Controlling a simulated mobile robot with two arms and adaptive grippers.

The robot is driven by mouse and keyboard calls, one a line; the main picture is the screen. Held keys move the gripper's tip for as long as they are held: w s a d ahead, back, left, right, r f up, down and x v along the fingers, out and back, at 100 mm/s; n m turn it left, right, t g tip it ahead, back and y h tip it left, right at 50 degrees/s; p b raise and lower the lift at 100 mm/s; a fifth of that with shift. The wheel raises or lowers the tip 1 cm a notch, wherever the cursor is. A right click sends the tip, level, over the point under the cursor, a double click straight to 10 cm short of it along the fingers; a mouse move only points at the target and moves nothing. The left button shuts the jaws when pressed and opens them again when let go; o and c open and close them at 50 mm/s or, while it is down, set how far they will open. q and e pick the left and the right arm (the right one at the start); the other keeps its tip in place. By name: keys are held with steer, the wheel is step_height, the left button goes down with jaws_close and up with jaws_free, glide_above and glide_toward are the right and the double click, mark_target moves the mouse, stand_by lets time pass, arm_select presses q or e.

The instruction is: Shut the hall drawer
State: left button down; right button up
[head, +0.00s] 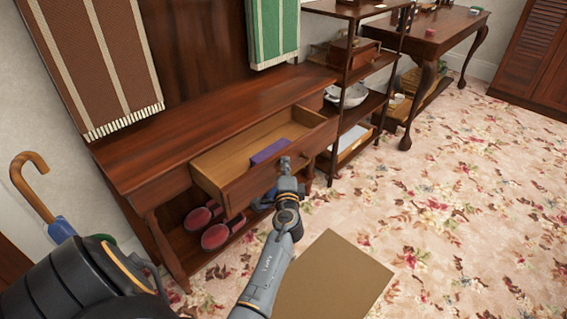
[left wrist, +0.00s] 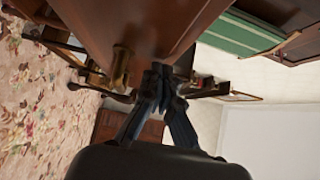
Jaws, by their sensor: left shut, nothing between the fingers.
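The hall drawer (head: 246,188) stands pulled out of the dark wooden hall bench (head: 180,138). Its light wooden inside shows, with a purple item (head: 269,151) lying in it. My left gripper (head: 285,164) is shut and empty at the outer face of the drawer front, right of its middle. In the left wrist view the gripper (left wrist: 162,72) is close to a brown wooden face, probably the drawer front (left wrist: 150,25), with a knob (left wrist: 121,66) beside the fingers. I cannot tell whether the fingertips touch the wood. My right gripper is not in view.
Red shoes (head: 214,236) lie on the bench's lower shelf. An open shelf unit (head: 362,102) stands right of the bench. An umbrella (head: 38,195) with a curved handle is at the left. A brown mat (head: 335,280) lies on the flowered carpet, which is clear at right.

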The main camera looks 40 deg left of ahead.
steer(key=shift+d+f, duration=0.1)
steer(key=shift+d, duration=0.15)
arm_select(q)
steer(key=a, duration=0.4)
steer(key=a+b, duration=0.1)
steer(key=a, duration=0.3)
steer(key=w+a, duration=0.1)
steer(key=a, duration=0.4)
steer(key=shift+a, duration=0.55)
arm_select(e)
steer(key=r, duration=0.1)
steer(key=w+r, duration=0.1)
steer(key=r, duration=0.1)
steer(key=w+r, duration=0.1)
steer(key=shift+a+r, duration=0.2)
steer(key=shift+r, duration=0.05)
